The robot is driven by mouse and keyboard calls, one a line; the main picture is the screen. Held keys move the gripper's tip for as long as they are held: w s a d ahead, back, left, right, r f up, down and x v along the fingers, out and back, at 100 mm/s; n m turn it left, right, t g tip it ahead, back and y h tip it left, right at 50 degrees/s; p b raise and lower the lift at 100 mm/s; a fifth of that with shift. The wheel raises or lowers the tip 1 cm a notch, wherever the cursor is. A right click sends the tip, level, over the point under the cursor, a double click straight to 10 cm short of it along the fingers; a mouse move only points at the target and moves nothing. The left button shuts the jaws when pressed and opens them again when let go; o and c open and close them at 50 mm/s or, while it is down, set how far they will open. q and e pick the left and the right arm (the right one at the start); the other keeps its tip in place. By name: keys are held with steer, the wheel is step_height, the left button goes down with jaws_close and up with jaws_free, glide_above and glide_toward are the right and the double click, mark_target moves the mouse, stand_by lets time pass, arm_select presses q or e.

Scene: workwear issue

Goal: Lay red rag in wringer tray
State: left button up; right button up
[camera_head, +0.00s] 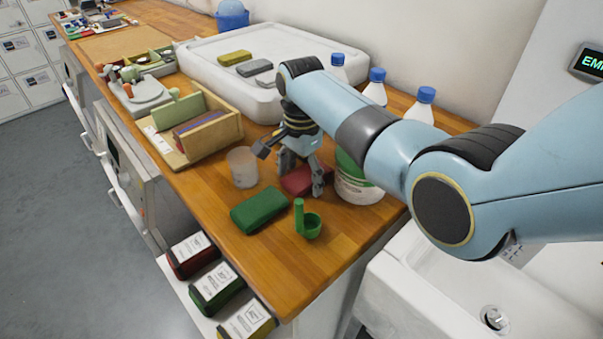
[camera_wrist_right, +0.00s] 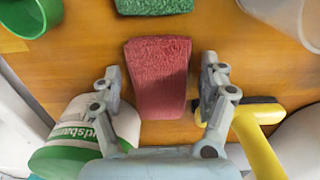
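The red rag (camera_head: 298,180) lies folded on the wooden counter, partly hidden behind my right gripper in the head view. In the right wrist view the red rag (camera_wrist_right: 158,76) lies lengthwise between the two fingers. My right gripper (camera_head: 302,185) is open above it, one finger on each side (camera_wrist_right: 160,92), with gaps to the rag. The large white tray (camera_head: 205,72), which looks like the wringer tray, stands farther back along the wall. An olive rag (camera_head: 235,58) and a grey rag (camera_head: 254,67) lie on it. My left gripper is not in view.
A green rag (camera_head: 259,209), a green scoop (camera_head: 309,222), a clear cup (camera_head: 242,167) and a white-green tub (camera_head: 355,182) stand close around. A wooden box (camera_head: 205,136) is left. Blue-capped bottles (camera_head: 376,88) line the back. A yellow item (camera_wrist_right: 257,145) lies beside one finger.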

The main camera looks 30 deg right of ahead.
mark_target(310, 173)
step_height(310, 173, up, 11)
steer(key=shift+r, duration=0.15)
steer(key=shift+o, duration=0.6)
steer(key=shift+r, duration=0.25)
steer(key=f, duration=0.4)
steer(key=d+f, duration=0.1)
steer(key=f, duration=0.2)
steer(key=f+b, duration=0.1)
steer(key=f, duration=0.3)
steer(key=shift+w+d+f, duration=0.25)
steer(key=shift+f, duration=0.05)
steer(key=c, duration=1.4)
steer(key=shift+r, duration=0.1)
